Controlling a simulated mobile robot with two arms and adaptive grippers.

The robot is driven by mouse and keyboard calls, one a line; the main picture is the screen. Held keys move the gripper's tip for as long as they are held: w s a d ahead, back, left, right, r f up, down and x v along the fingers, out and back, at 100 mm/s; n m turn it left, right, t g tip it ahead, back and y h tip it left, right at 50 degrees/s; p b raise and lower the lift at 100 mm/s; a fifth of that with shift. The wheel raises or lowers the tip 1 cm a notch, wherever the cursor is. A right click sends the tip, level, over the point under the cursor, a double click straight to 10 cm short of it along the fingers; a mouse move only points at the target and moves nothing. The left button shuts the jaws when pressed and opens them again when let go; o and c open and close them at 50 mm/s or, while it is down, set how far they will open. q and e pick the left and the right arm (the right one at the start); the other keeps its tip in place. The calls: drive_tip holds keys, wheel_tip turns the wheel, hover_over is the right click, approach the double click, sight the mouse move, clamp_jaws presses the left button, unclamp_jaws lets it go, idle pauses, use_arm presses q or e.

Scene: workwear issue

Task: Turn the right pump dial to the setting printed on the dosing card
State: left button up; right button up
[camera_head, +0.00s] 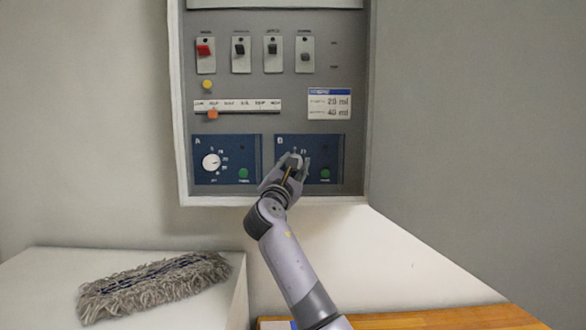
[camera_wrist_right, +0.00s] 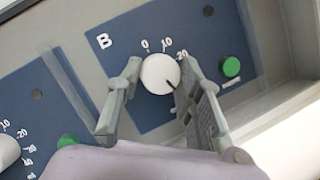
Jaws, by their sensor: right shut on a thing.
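The right pump dial, a white knob (camera_head: 297,160) on blue panel B (camera_head: 337,160), is mostly behind my right gripper (camera_head: 286,173) in the head view. In the right wrist view my right gripper (camera_wrist_right: 158,98) has its two fingers on either side of the white knob (camera_wrist_right: 157,70), shut on it. The knob's dark mark points to the lower right, past the printed 20; further numbers are hidden by a finger. The dosing card (camera_head: 329,104), white with a blue top, has two lines in ml, too blurred to read surely. My left gripper is not in view.
Panel A (camera_head: 250,147) with its own white dial (camera_head: 211,162) is to the left. Green buttons (camera_head: 243,174) (camera_head: 325,174) sit beside both dials. Switches, a yellow button (camera_head: 208,85) and an orange slider (camera_head: 213,114) are above. A grey mop head (camera_head: 152,285) lies on a white surface.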

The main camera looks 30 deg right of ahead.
drive_tip(key=o, duration=1.1)
drive_tip(key=shift+o, duration=0.2)
drive_tip(key=v, duration=1.2)
